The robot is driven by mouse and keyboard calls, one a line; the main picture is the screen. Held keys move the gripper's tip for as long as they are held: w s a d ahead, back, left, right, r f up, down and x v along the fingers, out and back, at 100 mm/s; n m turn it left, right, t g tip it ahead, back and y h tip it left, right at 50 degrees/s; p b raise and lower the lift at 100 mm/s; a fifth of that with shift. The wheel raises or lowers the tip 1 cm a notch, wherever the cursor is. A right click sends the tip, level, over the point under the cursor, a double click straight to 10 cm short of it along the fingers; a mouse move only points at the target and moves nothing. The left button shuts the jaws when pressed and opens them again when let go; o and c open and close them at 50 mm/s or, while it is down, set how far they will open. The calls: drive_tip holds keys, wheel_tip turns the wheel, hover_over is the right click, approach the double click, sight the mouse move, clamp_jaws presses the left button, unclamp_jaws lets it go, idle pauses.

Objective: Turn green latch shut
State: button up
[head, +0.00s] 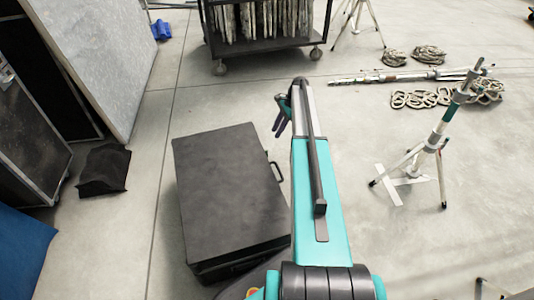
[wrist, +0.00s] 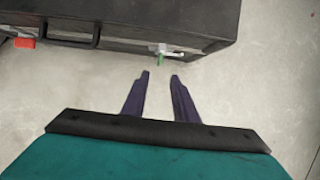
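The green latch (wrist: 159,60) is a small green tab at a pale metal fitting on the side of a black case (wrist: 200,15). In the wrist view it sits ahead of my gripper (wrist: 159,76), a little beyond the fingertips and roughly in line with the gap. The dark fingers are apart with bare floor between them, touching nothing. In the head view the case (head: 225,185) lies flat on the floor, and my gripper (head: 279,128) is past its upper right corner. The latch cannot be made out in the head view.
A red latch (wrist: 25,42) and a black handle (wrist: 70,30) are on the same case side. A wheeled cart (head: 265,50) stands at the back. A light stand (head: 440,140) and coiled ropes (head: 420,99) are to the right. Floor beside the case is clear.

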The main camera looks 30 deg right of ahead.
sight(267, 151)
drive_tip(key=shift+f, duration=0.1)
idle(0.3)
drive_tip(key=b+x, duration=0.4)
drive_tip(key=x, duration=0.9)
drive_tip(key=shift+a+f+b, duration=0.1)
drive_tip(key=shift+f+b, duration=0.2)
drive_tip(key=shift+b, duration=0.1)
clamp_jaws()
